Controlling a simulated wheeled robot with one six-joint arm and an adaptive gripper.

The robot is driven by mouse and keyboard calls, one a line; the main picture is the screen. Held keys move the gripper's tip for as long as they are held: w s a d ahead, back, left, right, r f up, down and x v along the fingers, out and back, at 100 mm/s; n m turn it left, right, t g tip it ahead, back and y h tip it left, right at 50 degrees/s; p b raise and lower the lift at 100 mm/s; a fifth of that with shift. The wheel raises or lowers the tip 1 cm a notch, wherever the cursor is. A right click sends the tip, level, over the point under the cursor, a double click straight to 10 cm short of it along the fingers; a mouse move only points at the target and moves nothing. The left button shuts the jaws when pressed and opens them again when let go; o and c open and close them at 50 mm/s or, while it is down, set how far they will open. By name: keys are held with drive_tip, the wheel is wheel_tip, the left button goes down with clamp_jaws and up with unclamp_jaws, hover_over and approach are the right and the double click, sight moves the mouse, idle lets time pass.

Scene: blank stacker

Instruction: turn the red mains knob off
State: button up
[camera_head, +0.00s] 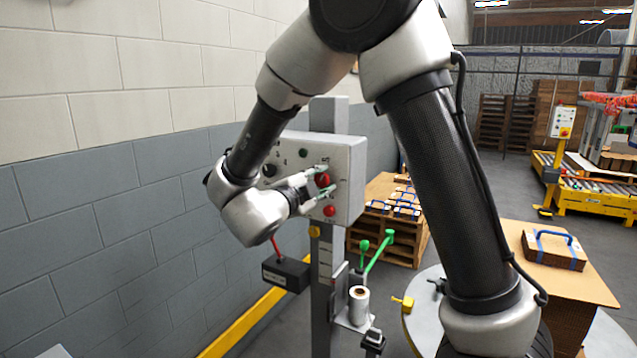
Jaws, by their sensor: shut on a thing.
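The red mains knob (323,180) is on the front of a grey control box (345,160) mounted on a post, in the head view. My gripper (322,182) reaches it from the left and is shut on the knob, with one finger above it and one below. The fingers partly cover the knob, and I cannot tell which way it points. The labels around it are too small to read.
A red button (329,210) sits just below the knob, and a black knob (269,170) and a green button (303,153) are to the left. Green-handled levers (378,250) and a white roll (358,305) are below the box. A block wall (100,190) stands close on the left.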

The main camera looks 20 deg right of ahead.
drive_tip(key=n, duration=0.6)
drive_tip(key=shift+f, duration=0.1)
drive_tip(key=shift+n, duration=0.3)
idle(0.3)
drive_tip(key=o, duration=1)
drive_tip(key=shift+o, duration=0.2)
drive_tip(key=shift+a, duration=0.1)
drive_tip(key=v, duration=1.2)
